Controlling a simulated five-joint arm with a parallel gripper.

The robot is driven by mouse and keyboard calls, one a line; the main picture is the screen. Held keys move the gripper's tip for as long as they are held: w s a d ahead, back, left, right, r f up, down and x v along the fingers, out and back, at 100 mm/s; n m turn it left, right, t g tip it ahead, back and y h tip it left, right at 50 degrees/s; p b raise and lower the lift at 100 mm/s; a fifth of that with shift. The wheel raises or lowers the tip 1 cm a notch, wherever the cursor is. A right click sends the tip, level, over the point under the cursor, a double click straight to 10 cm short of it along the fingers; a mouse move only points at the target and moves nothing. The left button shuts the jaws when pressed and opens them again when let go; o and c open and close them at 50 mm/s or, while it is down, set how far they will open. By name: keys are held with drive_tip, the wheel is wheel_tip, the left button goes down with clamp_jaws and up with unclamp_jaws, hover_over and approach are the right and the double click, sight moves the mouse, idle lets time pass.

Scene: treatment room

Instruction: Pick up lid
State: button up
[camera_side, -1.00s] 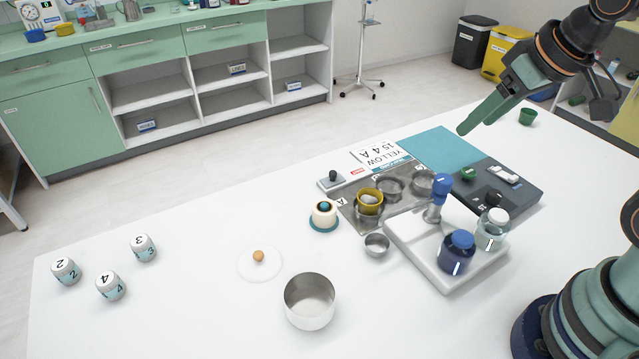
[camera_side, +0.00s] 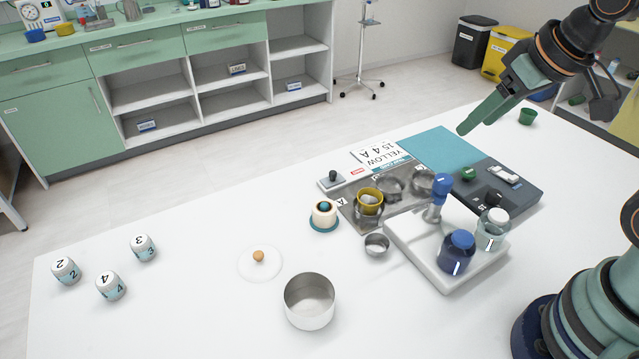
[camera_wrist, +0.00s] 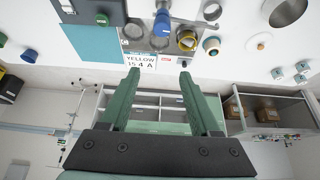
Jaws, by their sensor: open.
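The white round lid (camera_side: 262,266) with a wooden knob lies flat on the white table, just behind and left of the open white pot (camera_side: 309,301). The lid also shows at the right in the wrist view (camera_wrist: 257,43). My gripper (camera_side: 464,130) is raised at the right of the side view, above the blue mat and far from the lid. In the wrist view my gripper's green fingers (camera_wrist: 160,80) are apart with nothing between them.
A white tray (camera_side: 430,272) with bottles stands right of the pot. A grey station with metal rings, a yellow cup (camera_side: 369,200) and a blue mat (camera_side: 440,150) lies behind. Numbered jars (camera_side: 110,286) stand at left. The table between jars and lid is clear.

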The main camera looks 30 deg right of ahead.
idle(0.4)
drive_tip(key=o, duration=0.6)
drive_tip(key=n+g, duration=0.6)
drive_tip(key=n, duration=1.2)
hover_over(258, 254)
wheel_tip(258, 254, down, 13)
wheel_tip(258, 254, down, 12)
drive_tip(key=shift+r, duration=0.1)
